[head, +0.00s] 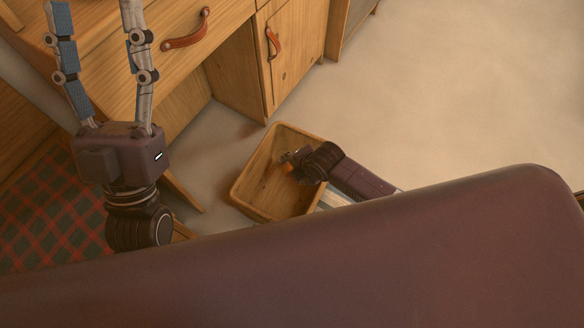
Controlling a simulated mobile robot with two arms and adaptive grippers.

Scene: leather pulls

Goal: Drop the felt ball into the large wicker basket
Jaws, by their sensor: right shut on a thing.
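A light-brown open bin (252,178), the only basket-like container in view, stands on the floor at the middle. Its sides look smooth and wood-coloured; I cannot make out a weave. My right gripper (289,162) reaches in from the right and is over the bin's opening. It is shut on a small orange thing, the felt ball (287,168), which is mostly hidden by the fingers. My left gripper (96,15) is at the upper left, empty, its two fingers wide apart and pointing up, with the tips near the top edge.
A wooden desk with a drawer (165,55) and leather pulls (187,31) stands at the upper left, with a cupboard door (297,50) beside it. A red and green plaid cloth (50,205) lies at the left. The floor (450,80) at the right is clear.

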